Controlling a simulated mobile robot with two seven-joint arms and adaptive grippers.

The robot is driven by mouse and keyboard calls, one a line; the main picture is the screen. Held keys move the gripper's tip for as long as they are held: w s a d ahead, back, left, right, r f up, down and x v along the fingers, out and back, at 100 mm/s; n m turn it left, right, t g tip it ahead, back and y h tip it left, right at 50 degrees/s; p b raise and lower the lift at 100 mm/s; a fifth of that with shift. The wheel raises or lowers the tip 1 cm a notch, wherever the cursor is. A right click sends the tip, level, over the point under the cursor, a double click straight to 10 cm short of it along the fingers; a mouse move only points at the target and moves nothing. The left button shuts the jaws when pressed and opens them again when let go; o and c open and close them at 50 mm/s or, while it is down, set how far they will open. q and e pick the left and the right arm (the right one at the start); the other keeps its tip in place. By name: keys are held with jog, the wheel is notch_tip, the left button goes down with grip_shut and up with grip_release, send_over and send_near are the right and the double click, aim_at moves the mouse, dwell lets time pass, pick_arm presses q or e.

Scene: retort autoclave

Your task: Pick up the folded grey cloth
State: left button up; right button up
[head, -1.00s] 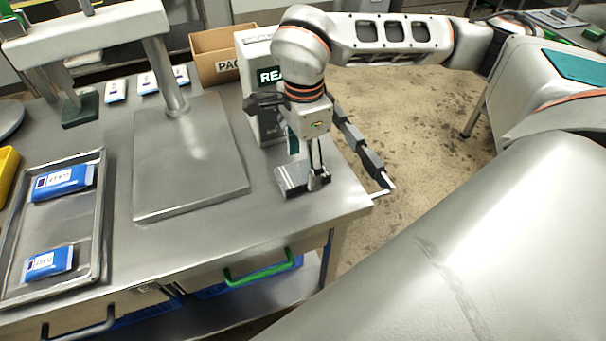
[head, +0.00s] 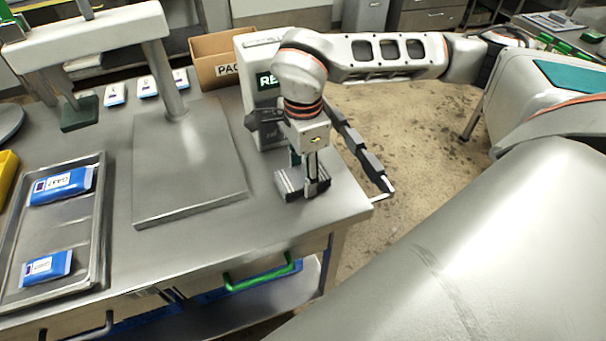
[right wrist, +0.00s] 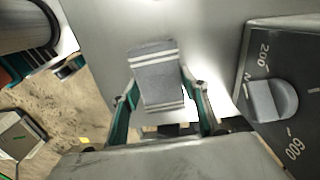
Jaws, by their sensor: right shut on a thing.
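The folded grey cloth (head: 287,184) lies near the right end of the steel table, in front of the grey machine. In the right wrist view the cloth (right wrist: 157,75) is a small folded pad with pale stripes at both ends. My right gripper (head: 314,186) points down at the cloth's right side and is shut on it. In the right wrist view its two green-sided fingers reach along both sides of the cloth's near part. Whether the cloth is clear of the tabletop cannot be told. My left gripper is not in view.
The grey machine (head: 262,127) with a dial (right wrist: 272,101) stands close behind the gripper. A raised steel plate with a post (head: 190,170) is to the left. A tray (head: 86,240) with blue pouches lies farther left. The table's right edge is near.

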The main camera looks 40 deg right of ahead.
aim_at(303, 175)
notch_tip(303, 175, up, 20)
jog(key=p, duration=0.2)
dwell(0.4)
jog(key=o, duration=0.3)
jog(key=shift+c, duration=1.3)
